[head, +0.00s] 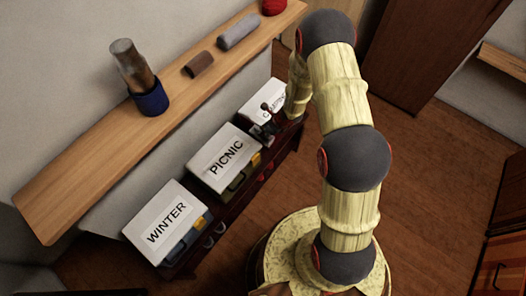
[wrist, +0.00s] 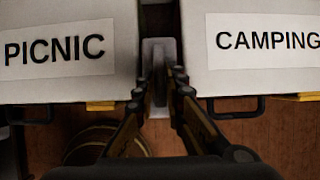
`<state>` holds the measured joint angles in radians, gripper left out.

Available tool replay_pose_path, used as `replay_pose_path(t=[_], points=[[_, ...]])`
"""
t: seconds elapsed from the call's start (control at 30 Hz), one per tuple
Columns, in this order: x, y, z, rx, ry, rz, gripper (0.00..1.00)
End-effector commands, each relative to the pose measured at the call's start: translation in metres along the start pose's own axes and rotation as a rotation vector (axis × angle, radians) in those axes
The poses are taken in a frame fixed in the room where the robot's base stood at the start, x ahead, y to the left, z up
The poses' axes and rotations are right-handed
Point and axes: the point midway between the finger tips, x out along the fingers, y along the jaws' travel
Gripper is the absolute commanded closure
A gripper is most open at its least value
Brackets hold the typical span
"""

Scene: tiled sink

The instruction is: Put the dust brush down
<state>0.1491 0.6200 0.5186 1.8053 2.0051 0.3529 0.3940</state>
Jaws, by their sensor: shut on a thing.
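The dust brush (wrist: 158,48) shows in the wrist view as a narrow pale grey piece. It stands out beyond and between my fingertips. My gripper (wrist: 160,88) is shut on it, and the fingers hide part of it. Behind and to both sides are the PICNIC box (wrist: 65,50) and the CAMPING box (wrist: 250,55), with the brush in the gap between them. In the head view my gripper (head: 264,122) is at this gap, and the brush cannot be made out there. I cannot tell whether the brush touches a surface.
A low dark rack holds the white-lidded PICNIC (head: 222,158), CAMPING and WINTER (head: 165,222) boxes. Above it a wooden wall shelf (head: 95,175) carries a blue-based cylinder (head: 150,98), a brown block (head: 198,65), a grey roll (head: 238,30) and a red ball (head: 273,6). The shelf's near end is clear.

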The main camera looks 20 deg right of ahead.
Motion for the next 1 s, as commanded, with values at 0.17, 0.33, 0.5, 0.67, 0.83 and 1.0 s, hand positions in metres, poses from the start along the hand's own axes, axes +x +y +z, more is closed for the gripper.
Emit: replay_pose_path(t=[0.17,0.33,0.5,0.67,0.83,1.0], points=[[0.043,0.001,-0.022,0.001,0.002,0.002,1.00],[0.079,0.001,-0.040,0.001,0.001,0.001,1.00],[0.103,0.000,-0.052,-0.001,0.000,0.000,1.00],[0.111,0.001,-0.056,0.000,0.000,0.000,1.00],[0.126,0.001,-0.064,-0.001,0.000,0.001,1.00],[0.146,0.001,-0.074,-0.001,0.000,0.001,1.00]])
